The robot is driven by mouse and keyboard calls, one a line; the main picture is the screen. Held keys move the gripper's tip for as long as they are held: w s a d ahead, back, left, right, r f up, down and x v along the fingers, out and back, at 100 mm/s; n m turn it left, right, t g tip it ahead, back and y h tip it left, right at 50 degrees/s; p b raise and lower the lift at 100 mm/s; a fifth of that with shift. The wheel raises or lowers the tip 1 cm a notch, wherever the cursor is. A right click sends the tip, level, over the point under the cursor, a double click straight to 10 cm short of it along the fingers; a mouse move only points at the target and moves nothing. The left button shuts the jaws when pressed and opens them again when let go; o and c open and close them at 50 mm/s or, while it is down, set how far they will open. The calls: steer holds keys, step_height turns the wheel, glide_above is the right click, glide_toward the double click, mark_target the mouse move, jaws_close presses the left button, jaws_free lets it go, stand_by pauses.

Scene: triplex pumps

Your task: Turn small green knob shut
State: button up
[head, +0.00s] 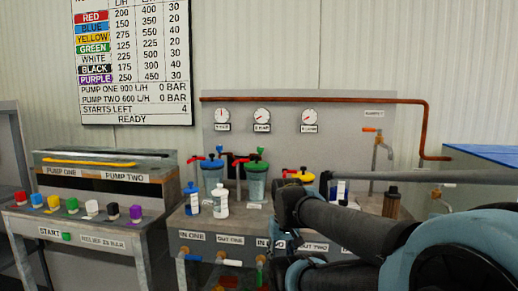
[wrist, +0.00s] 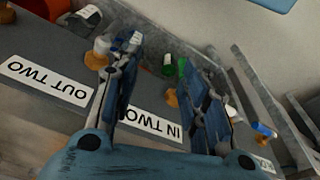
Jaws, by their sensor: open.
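My gripper (wrist: 160,100) is open and empty in the wrist view, its two fingers apart in front of the bench's front face. A small green handle (wrist: 182,66) shows beyond and between the fingers, near the upside-down IN TWO label (wrist: 152,124); no finger visibly touches it. In the head view a green handle (head: 260,274) hangs under the bench front, just left of my dark arm. My arm hides part of the bench front, and the gripper's fingertips are not clear there.
A white handle (head: 230,262) and a blue handle (head: 190,257) sit left of the green one. Bottles (head: 221,201) stand on the bench top. A control panel (head: 100,177) with coloured knobs is at the left. A copper pipe (head: 428,125) runs along the back wall.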

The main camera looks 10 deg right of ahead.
steer(key=w+r+m, duration=0.2)
steer(key=w+r, duration=0.5)
steer(key=r, duration=0.5)
step_height(320, 180, up, 31)
steer(key=m+h, duration=0.4)
steer(key=m, duration=0.7)
glide_above(259, 148)
steer(key=s+a, duration=0.2)
steer(key=a, duration=0.4)
steer(key=x, duration=1.6)
steer(key=shift+s+d+f, duration=0.1)
steer(key=shift+d+f, duration=0.2)
steer(key=shift+d, duration=0.1)
steer(key=c, duration=1)
